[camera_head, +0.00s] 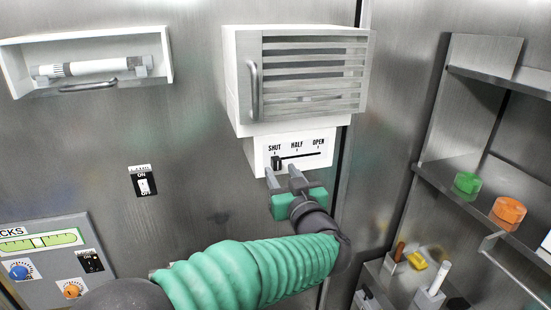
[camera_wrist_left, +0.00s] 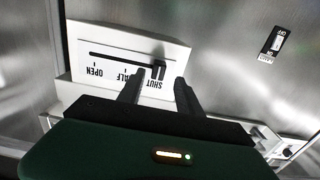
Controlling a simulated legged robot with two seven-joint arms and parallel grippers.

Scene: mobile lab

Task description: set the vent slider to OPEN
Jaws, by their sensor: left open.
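The vent slider's black knob (camera_head: 277,163) stands at the SHUT end of its slot on a white panel (camera_head: 318,150) marked SHUT, HALF and OPEN. The panel sits below the louvred vent box (camera_head: 310,75). My left gripper (camera_head: 284,173) is open, with its fingertips at the panel's lower left, close to the knob. In the left wrist view the knob (camera_wrist_left: 158,70) shows near and between the lines of the two fingers (camera_wrist_left: 155,84); I cannot tell whether they touch it. The slot's OPEN end is clear. My right gripper is not in view.
A black ON switch (camera_head: 143,184) is on the wall at left. A white case with a handle (camera_head: 88,85) hangs at upper left, a control panel (camera_head: 50,250) at lower left. Shelves at right hold a green (camera_head: 467,183) and an orange piece (camera_head: 509,212).

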